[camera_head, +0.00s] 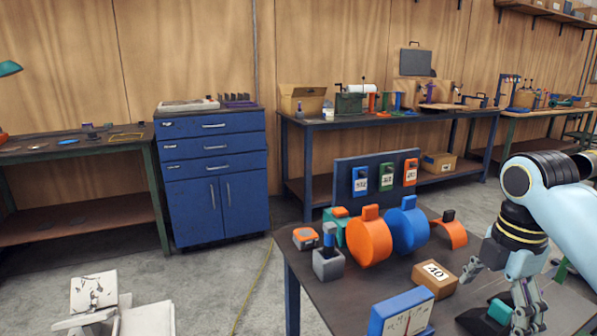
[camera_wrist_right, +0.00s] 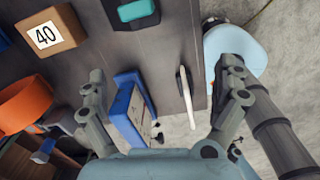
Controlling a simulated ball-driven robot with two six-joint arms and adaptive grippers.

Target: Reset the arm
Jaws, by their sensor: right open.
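My right arm comes in from the right in the head view. Its gripper (camera_head: 525,308) hangs over the right part of the dark table (camera_head: 345,306). In the right wrist view the two fingers of this gripper (camera_wrist_right: 166,95) are wide apart, with nothing held between them. A blue-framed panel (camera_wrist_right: 134,108) and a thin pale upright piece (camera_wrist_right: 186,96) lie below, in the gap between the fingers. A large orange flange (camera_head: 369,242) and a blue flange (camera_head: 407,230) stand side by side on the table. My left gripper is not in view.
A cardboard box marked 40 (camera_head: 434,278) and a teal-and-black object (camera_head: 499,311) are near my right gripper. The blue-framed panel (camera_head: 402,315) stands at the table's front.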

